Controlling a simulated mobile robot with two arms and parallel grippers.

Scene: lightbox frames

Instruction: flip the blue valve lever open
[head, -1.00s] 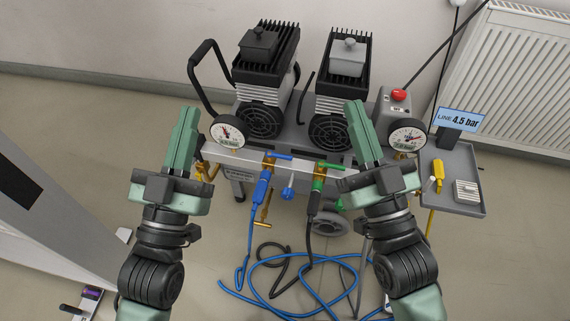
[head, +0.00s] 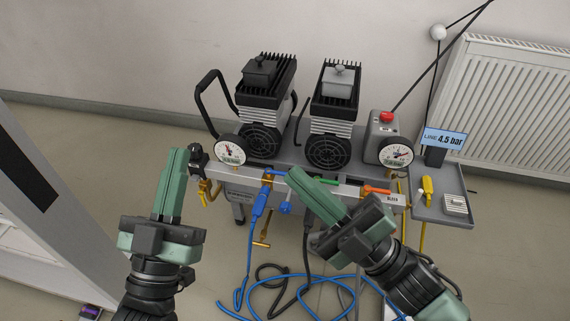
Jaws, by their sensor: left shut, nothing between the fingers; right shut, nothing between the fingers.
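The blue valve lever (head: 274,172) is on the front manifold bar of the compressor cart. It lies roughly along the bar, above the blue hose connector (head: 259,204). My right gripper (head: 294,174) is shut and empty, its tip close to the right end of the blue lever. I cannot tell whether they touch. Its fingers cover part of the bar and the green lever (head: 326,182). My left gripper (head: 177,152) is shut and empty, to the left of the lever, near the bar's left end and apart from the blue lever.
An orange lever (head: 376,190) sits further right on the bar. Two gauges (head: 229,150) (head: 396,152) flank the motors. A red button (head: 386,116) tops a grey box. A side tray (head: 425,208) holds a yellow screwdriver (head: 427,188). Hoses (head: 262,299) lie on the floor.

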